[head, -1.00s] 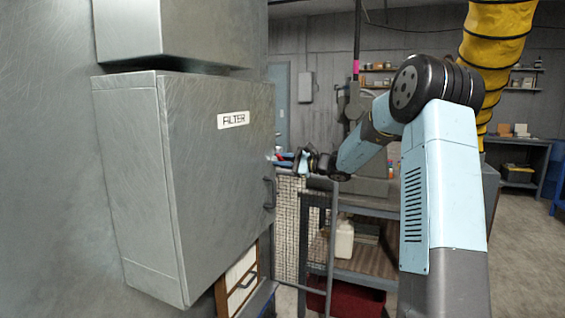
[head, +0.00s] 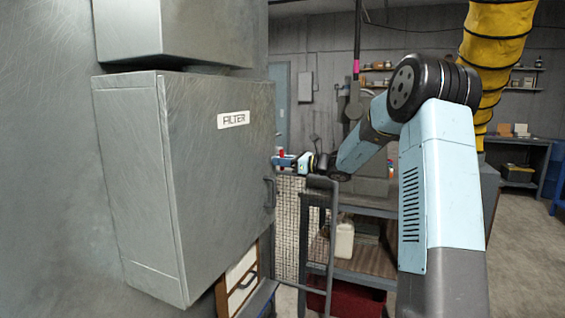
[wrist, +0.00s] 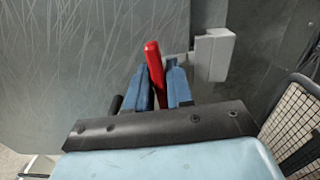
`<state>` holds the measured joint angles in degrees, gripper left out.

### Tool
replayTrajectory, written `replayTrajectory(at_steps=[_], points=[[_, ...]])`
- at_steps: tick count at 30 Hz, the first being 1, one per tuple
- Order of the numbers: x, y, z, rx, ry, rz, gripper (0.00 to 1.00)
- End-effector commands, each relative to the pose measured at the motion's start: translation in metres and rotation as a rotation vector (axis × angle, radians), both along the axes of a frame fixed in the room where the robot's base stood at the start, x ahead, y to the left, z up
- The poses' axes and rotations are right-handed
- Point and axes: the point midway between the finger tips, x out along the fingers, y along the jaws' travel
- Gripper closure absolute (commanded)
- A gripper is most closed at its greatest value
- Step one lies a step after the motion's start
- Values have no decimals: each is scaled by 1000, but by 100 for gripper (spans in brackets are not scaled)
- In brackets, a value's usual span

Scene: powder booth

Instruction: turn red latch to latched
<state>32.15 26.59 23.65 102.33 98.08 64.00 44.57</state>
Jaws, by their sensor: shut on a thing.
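The red latch (wrist: 152,54) is a narrow red bar, slightly tilted, standing between my gripper's blue fingers in the wrist view. My gripper (wrist: 159,78) is shut on it, with the bar's rounded end showing beyond the fingertips. In the head view, my gripper (head: 280,161) is at the far right edge of the grey filter cabinet (head: 215,180), and only a small bit of red shows there. The cabinet door is flush as far as I can see. The latch's base is mostly hidden behind the fingers.
A light grey block (wrist: 212,56) sits just right of the latch. A dark door handle (head: 269,193) is below my gripper. A wire mesh panel (head: 288,215) and a shelved bench (head: 365,262) stand beyond. A yellow duct (head: 493,40) hangs at right.

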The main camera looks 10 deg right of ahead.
Motion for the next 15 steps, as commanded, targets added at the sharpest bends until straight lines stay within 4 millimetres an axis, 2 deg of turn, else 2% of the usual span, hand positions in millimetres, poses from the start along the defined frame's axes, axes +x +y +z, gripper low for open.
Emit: replayTrajectory(at_steps=[15], points=[[-1, 2, -3, 52, 79, 5, 100]])
